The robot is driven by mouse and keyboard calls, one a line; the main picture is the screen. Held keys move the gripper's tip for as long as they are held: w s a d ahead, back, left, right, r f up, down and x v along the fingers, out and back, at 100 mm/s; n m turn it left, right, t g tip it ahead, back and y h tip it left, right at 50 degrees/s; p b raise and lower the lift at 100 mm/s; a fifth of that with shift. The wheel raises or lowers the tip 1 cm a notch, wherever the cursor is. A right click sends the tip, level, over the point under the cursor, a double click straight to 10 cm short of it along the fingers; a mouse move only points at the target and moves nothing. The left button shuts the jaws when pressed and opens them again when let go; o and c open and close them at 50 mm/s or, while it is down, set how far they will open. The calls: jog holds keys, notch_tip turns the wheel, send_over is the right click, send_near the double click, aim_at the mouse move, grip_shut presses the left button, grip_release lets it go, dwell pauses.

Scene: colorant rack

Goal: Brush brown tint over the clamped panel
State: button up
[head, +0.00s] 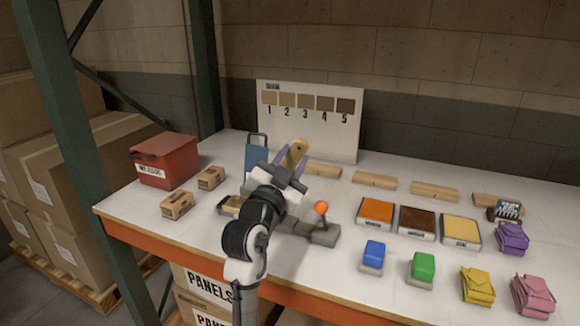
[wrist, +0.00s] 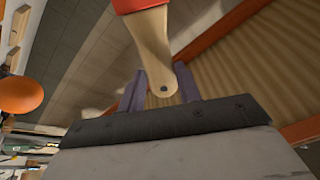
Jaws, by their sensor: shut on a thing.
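My gripper (head: 288,166) is shut on the wooden handle of a brush (head: 297,150), raised above the worktable. In the wrist view the pale handle (wrist: 152,45) with its hole stands between my purple fingers (wrist: 162,92), with a red part at the top edge; the bristles are out of view. A pad of brown tint (head: 417,221) lies right of my arm, between orange and yellow pads. A grey clamp (head: 322,234) with an orange knob (head: 321,207) stands just right of my arm. A tan piece (head: 231,206) shows left of my arm; my arm hides what lies between.
A numbered shade board (head: 310,125) stands at the back, with wooden strips (head: 375,180) before it. A red box (head: 165,160) and small cartons (head: 177,205) are at left. Blue (head: 373,257) and green blocks (head: 422,269) and coloured pouches (head: 477,284) line the front right.

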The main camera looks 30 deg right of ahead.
jog(key=shift+r+p, duration=0.6)
jog(key=shift+r, duration=0.65)
